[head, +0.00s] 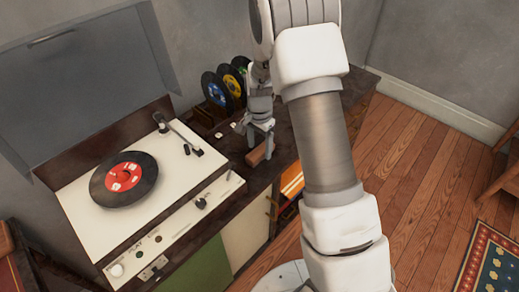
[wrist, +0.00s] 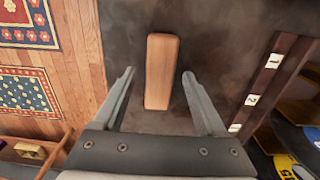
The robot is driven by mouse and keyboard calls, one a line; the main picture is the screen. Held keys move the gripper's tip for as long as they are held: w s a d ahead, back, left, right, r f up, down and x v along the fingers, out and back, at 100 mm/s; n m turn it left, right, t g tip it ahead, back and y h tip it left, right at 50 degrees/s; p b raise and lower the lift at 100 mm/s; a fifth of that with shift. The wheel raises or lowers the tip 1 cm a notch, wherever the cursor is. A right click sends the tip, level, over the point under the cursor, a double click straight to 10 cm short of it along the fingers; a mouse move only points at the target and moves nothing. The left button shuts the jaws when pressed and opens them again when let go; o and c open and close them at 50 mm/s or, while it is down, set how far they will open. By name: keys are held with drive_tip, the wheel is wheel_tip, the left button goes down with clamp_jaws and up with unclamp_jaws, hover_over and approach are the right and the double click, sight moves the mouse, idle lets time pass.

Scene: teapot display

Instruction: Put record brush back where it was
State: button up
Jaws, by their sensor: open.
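The record brush is a wooden block (wrist: 161,72) on the dark cabinet top, between the two open fingers of my gripper (wrist: 158,88) in the wrist view. A gap shows between the block and each finger. In the head view the block (head: 257,153) lies near the cabinet's front edge, right of the record player. My gripper (head: 262,130) is directly above it there and partly hides it. The fingers are open and hold nothing.
A record player (head: 175,195) with a black record (head: 123,180) and raised lid (head: 75,75) stands left. Behind my gripper, a rack with numbered slots (wrist: 271,82) holds several records (head: 228,84). The cabinet's front edge is close. Rugs (head: 490,265) lie on the wooden floor.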

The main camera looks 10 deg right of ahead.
wheel_tip(320, 180, up, 10)
drive_tip(key=p, duration=0.1)
wheel_tip(320, 180, up, 8)
drive_tip(key=n+t, duration=0.1)
drive_tip(key=n, duration=0.1)
hover_over(260, 150)
drive_tip(key=s, duration=0.4)
drive_tip(key=s+r+n+t, duration=0.2)
drive_tip(key=s+r+n, duration=0.2)
drive_tip(key=s, duration=0.7)
drive_tip(key=s+r+n+t, duration=0.2)
drive_tip(key=s+r+n, duration=0.3)
drive_tip(key=s, duration=0.6)
drive_tip(key=shift+s+r+t, duration=0.15)
drive_tip(key=shift+r+t, duration=0.15)
drive_tip(key=shift+r, duration=1)
drive_tip(key=shift+d, duration=0.1)
